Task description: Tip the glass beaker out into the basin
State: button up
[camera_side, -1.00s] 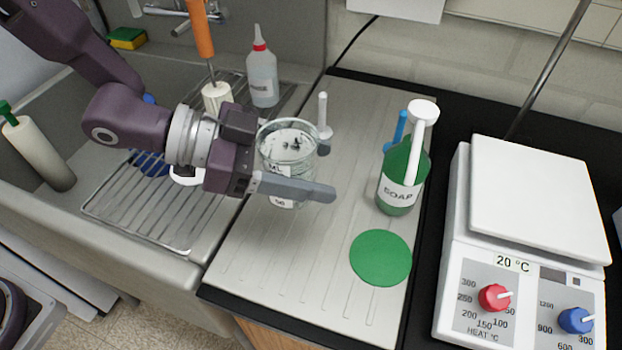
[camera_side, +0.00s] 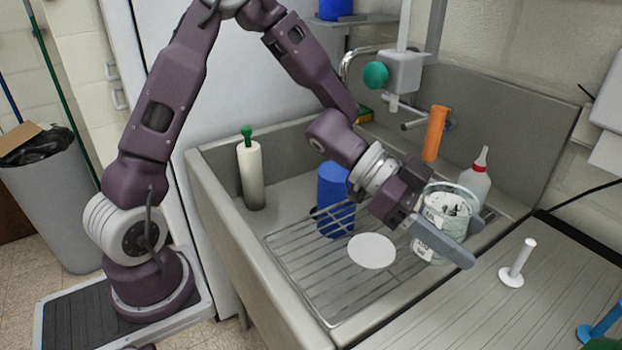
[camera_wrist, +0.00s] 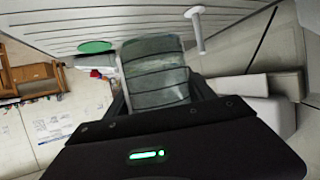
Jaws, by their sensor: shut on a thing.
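The glass beaker (camera_side: 436,242) is between the fingers of my gripper (camera_side: 468,242), which is shut on it. It looks upright in the side view, with a white label and small dark bits inside near the top. In the wrist view the beaker (camera_wrist: 155,72) shows between the fingers. The basin (camera_side: 500,125) is the grey sink, with a wire rack (camera_side: 300,262) across part of it. The beaker is held near the sink's right end, by the drainboard edge; its exact height above it is hard to tell.
A blue cylinder (camera_side: 333,188) and a green-tipped white bottle (camera_side: 251,178) stand in the sink area. A white peg (camera_side: 518,262) stands on the drainboard (camera_side: 440,325).

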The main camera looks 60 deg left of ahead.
jog(key=w+a+f+n+t+y, duration=0.1)
jog(key=w+a+n+t+y, duration=0.2)
jog(key=a, duration=1.4)
jog(key=w+a+n+t+y, duration=0.15)
jog(key=w+a, duration=0.45)
jog(key=a, duration=1)
jog(key=s+a+f+n, duration=0.1)
jog(key=s+a+f, duration=0.1)
jog(key=a, duration=0.4)
jog(key=s+a+f+n+t+y, duration=0.1)
jog(key=s+a+f, duration=0.1)
jog(key=s+a, duration=0.2)
jog(key=s+a+f+n+t+y, duration=0.1)
jog(key=s+a, duration=0.3)
jog(key=a, duration=0.6)
jog(key=shift+a+f+n, duration=0.15)
jog(key=shift+f+n, duration=0.25)
jog(key=shift+n, duration=0.05)
jog(key=shift+y, duration=0.35)
